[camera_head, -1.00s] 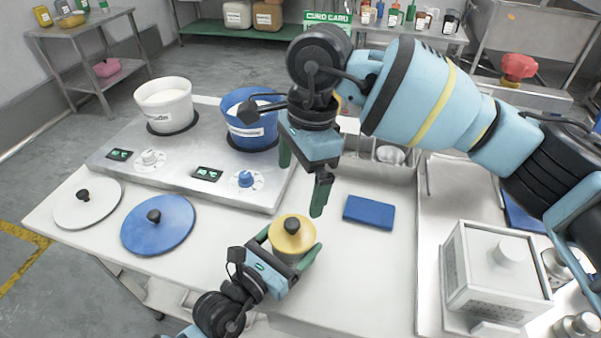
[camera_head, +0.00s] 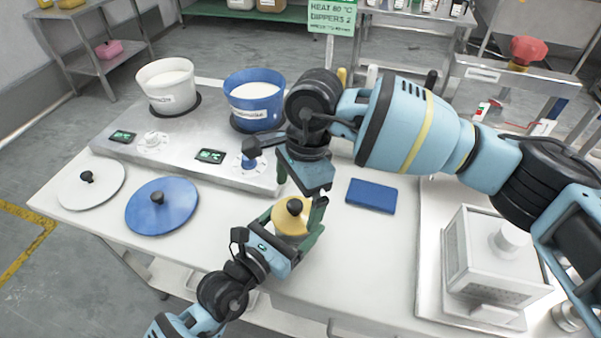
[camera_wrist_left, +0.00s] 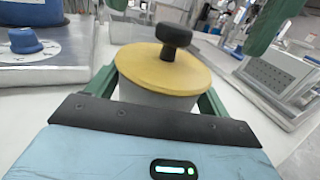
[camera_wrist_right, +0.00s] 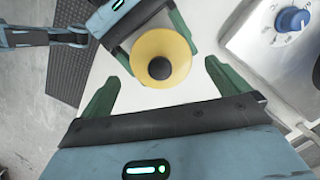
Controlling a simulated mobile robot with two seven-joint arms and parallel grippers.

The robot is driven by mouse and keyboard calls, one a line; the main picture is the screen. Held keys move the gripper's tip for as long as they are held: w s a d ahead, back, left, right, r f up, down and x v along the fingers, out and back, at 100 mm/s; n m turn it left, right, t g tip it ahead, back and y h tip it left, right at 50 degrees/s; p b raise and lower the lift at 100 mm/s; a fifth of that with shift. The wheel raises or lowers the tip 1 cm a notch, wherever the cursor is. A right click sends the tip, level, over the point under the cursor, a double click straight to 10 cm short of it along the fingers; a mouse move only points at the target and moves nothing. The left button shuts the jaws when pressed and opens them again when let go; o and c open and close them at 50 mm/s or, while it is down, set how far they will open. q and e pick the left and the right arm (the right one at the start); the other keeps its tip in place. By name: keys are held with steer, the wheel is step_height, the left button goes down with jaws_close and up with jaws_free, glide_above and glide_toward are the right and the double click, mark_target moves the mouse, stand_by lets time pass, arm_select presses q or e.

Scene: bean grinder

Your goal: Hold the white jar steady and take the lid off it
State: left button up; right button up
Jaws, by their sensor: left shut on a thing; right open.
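The white jar (camera_wrist_left: 150,97) stands on the white table with its yellow lid (camera_wrist_left: 150,70) on top. The lid has a black knob (camera_wrist_left: 173,40); from above it shows in the right wrist view (camera_wrist_right: 161,68). My left gripper (camera_head: 292,228) is shut around the jar's body, one finger on each side, below the lid. My right gripper (camera_wrist_right: 160,82) is open and empty, pointing down above the jar. In the right wrist view the lid and knob lie between and beyond its fingers, apart from them. The head view hides part of the right fingers.
A hotplate unit (camera_head: 190,150) holds a white pot (camera_head: 165,98) and a blue pot (camera_head: 262,118). White (camera_head: 70,193) and blue (camera_head: 180,215) lids lie in front of it. A blue cloth-like block (camera_head: 371,195) and a metal grater-like box (camera_head: 490,270) are on the right.

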mark_target(295, 204)
steer(key=shift+s+a+f, duration=0.1)
steer(key=shift+a+f, duration=0.05)
steer(key=shift+f, duration=0.65)
steer(key=shift+a+f, duration=0.1)
steer(key=shift+f, duration=0.7)
steer(key=shift+c, duration=0.3)
steer(key=c, duration=0.9)
steer(key=shift+c, duration=0.2)
steer(key=shift+r, duration=0.25)
steer(key=shift+r, duration=0.9)
steer(key=shift+r, duration=0.1)
